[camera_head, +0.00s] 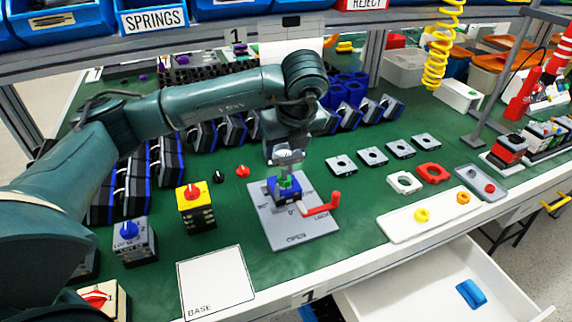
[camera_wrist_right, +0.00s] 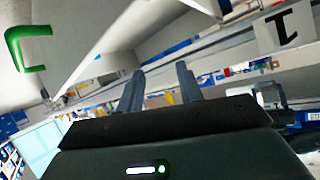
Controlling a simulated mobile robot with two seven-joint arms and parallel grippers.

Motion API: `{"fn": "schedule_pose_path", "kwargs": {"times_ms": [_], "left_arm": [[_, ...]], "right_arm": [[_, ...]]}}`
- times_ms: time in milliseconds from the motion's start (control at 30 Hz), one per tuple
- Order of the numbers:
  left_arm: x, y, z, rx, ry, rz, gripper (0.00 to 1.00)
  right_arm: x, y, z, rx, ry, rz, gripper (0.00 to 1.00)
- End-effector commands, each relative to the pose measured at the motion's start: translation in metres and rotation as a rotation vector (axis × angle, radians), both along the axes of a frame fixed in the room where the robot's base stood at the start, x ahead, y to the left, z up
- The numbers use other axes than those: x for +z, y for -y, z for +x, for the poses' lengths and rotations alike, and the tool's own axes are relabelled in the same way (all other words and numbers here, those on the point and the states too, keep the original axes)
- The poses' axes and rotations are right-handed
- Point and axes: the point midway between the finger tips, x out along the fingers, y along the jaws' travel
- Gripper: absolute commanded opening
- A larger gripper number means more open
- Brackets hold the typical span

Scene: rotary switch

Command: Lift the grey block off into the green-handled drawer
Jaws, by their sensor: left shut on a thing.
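A small block with blue sides and a green part on top (camera_head: 284,190) sits on the grey fixture plate (camera_head: 297,236), whose printed words include OPEN. I cannot make out a grey face on it. My left gripper (camera_head: 288,165) is over it, pointing down, shut on its top; the fingers partly hide it. A red lever (camera_head: 322,205) sticks out to its right. My right gripper (camera_wrist_right: 160,82) is open and empty in its wrist view. A green handle (camera_wrist_right: 28,46) is on a white front there. An open white drawer (camera_head: 400,292) is at the lower right of the head view.
A blue piece (camera_head: 471,294) lies in the open drawer. A yellow-topped switch (camera_head: 195,205) and a grey one with a blue knob (camera_head: 130,238) stand left of the plate. A white BASE sheet (camera_head: 216,281) lies in front. A white tray (camera_head: 432,216) is at right.

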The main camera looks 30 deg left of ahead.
Motion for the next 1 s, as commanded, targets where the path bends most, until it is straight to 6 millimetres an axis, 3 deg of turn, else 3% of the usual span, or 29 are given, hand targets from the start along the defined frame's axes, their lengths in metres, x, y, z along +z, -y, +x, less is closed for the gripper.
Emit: {"fn": "schedule_pose_path", "kwargs": {"times_ms": [200, 600, 1000], "left_arm": [[0.019, 0.0, 0.0, 0.0, 0.0, 0.0, 0.3], [0.021, 0.0, 0.0, 0.0, -0.001, 0.001, 0.3], [0.041, 0.0, 0.0, 0.0, 0.0, 0.0, 0.3]], "right_arm": [[0.0, 0.0, -0.001, -0.001, 0.002, 0.0, 0.36], [0.002, 0.001, -0.001, -0.002, 0.002, 0.0, 0.36], [0.012, 0.001, -0.001, -0.003, 0.003, -0.001, 0.36]]}}
